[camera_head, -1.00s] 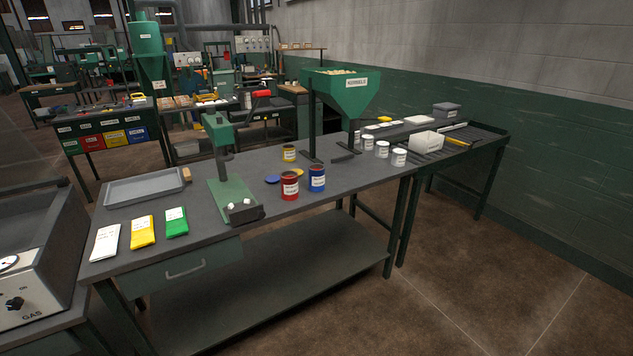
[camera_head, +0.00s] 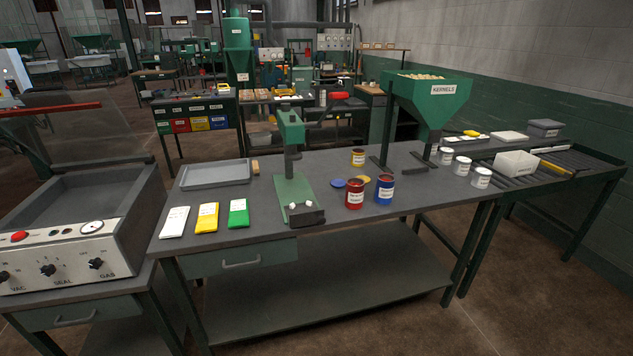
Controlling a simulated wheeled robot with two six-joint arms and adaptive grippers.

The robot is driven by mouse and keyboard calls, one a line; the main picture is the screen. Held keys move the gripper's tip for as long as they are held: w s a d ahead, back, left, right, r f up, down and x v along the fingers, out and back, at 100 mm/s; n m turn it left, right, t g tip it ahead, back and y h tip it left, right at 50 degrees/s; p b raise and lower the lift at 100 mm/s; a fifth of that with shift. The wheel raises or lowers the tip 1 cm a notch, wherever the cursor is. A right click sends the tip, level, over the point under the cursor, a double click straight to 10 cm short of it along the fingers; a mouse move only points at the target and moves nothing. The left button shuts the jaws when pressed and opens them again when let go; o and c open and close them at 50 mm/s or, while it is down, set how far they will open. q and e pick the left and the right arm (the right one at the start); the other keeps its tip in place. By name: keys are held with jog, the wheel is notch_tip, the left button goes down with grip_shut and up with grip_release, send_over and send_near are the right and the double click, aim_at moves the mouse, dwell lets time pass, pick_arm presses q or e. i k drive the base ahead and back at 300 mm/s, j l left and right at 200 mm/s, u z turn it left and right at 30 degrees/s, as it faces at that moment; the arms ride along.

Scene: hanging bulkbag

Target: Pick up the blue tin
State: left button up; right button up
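The blue tin (camera_head: 384,190) stands upright on the grey workbench (camera_head: 330,222), right of centre in the head view. It has a white label and looks open at the top. A blue lid (camera_head: 338,183) and a yellow lid (camera_head: 363,179) lie on the bench near the tins. Neither of my grippers shows in the view.
A green press (camera_head: 292,180) stands left of the tins. A green kernels hopper (camera_head: 428,98) stands behind right, with white tins (camera_head: 462,165) beside it. A grey tray (camera_head: 215,174) and coloured packets (camera_head: 206,217) lie at left. A sealing machine (camera_head: 75,235) stands at far left.

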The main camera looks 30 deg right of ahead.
aim_at(385, 189)
jog(key=l+u, duration=0.2)
jog(key=l, duration=0.4)
jog(key=i+l+u, duration=0.2)
jog(key=l, duration=0.4)
jog(key=k+l+u, duration=0.2)
jog(key=l, duration=0.35)
jog(key=l+u, duration=0.2)
jog(key=l, duration=0.4)
jog(key=l+u, duration=0.2)
jog(key=l, duration=0.4)
jog(key=k+l+u, duration=0.25)
jog(key=l, duration=0.3)
jog(key=i, duration=0.05)
